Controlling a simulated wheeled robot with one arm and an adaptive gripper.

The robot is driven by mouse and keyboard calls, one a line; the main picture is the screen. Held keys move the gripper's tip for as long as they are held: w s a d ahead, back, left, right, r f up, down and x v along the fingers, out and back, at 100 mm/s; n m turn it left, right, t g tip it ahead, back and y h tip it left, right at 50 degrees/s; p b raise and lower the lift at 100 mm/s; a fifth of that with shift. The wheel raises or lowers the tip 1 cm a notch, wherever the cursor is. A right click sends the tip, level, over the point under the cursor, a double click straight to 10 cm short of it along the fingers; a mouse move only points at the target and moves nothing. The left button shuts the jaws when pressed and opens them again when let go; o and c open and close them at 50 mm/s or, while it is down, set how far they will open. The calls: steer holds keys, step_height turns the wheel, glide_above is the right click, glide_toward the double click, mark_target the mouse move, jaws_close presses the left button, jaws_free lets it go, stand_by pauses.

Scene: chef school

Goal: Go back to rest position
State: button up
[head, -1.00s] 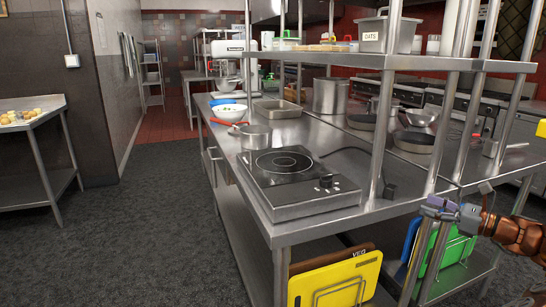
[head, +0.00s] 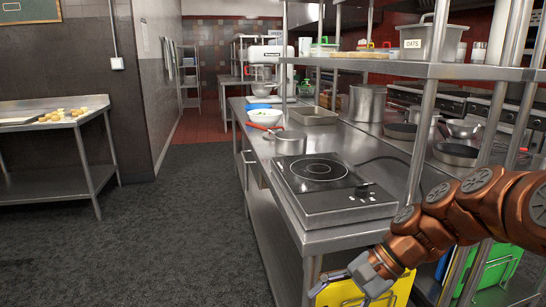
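My arm reaches in from the right edge in the head view. My gripper (head: 352,281) is at its lower end, low in front of the counter's front edge and over the yellow board (head: 368,290). The gripper is small and seen from the side, so I cannot tell whether its fingers are open or shut. I see nothing hanging from it. The steel counter (head: 345,238) stands to the left of and behind the arm, with an induction hob (head: 322,185) on its near end.
A side table (head: 60,122) stands at left. The carpet (head: 180,235) between is clear.

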steer(key=s+d+f+n+g+h, duration=0.1)
steer(key=s+d+f+n+h, duration=0.2)
steer(key=s, duration=0.4)
steer(key=s+d+f+n+h, duration=0.2)
steer(key=s+n+h, duration=0.1)
steer(key=s, duration=0.4)
steer(key=s+d+f+n+g+h, duration=0.1)
steer(key=s+d+f+n+h, duration=0.2)
steer(key=s, duration=0.4)
step_height(320, 180, up, 19)
steer(key=t+p, duration=0.1)
steer(key=p, duration=1.7)
steer(key=shift+w+a+r, duration=0.15)
steer(key=shift+w+a, duration=0.15)
steer(key=shift+w, duration=0.05)
steer(key=shift+c, duration=0.5)
